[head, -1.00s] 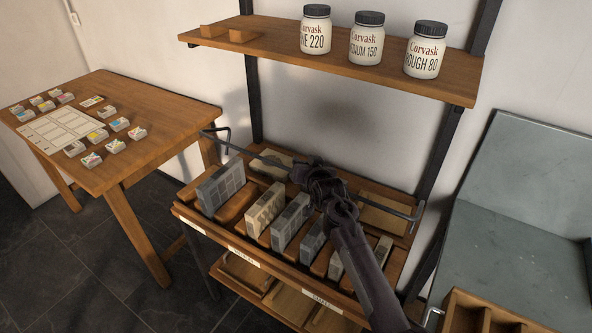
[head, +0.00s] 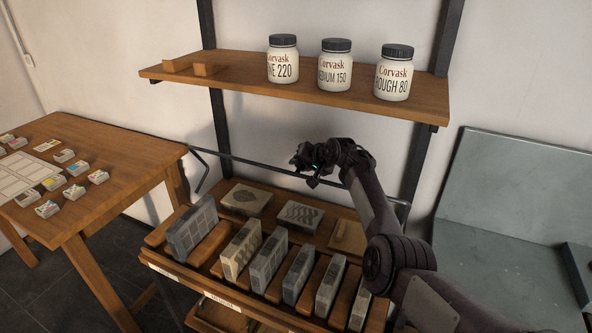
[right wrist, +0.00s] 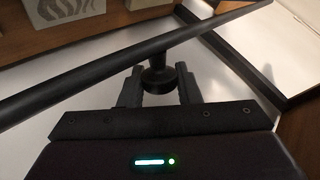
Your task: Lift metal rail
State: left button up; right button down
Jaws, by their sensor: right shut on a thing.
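The metal rail (head: 250,161) is a thin dark bar above the rack of stone blocks. Its left end bends down, and its right part passes behind my right arm. My right gripper (head: 308,162) is at the rail's middle, above the back row of blocks. In the right wrist view the rail (right wrist: 75,85) runs slantwise across the picture. There my right gripper (right wrist: 158,84) is shut on a short dark knob joined to the rail. My left gripper is not in view.
Several upright stone blocks (head: 242,248) stand in a wooden rack (head: 200,285) under the rail; patterned blocks (head: 246,198) lie behind them. A shelf (head: 300,98) with three jars is above. A card table (head: 120,190) is at left, a grey metal surface (head: 490,265) at right.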

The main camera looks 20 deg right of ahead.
jog(key=shift+w+d, duration=0.15)
dwell(0.3)
jog(key=c, duration=1.1)
grip_release()
jog(key=v, duration=0.7)
jog(key=shift+s+r, duration=0.15)
jog(key=shift+s, duration=0.15)
jog(key=shift+d, duration=0.15)
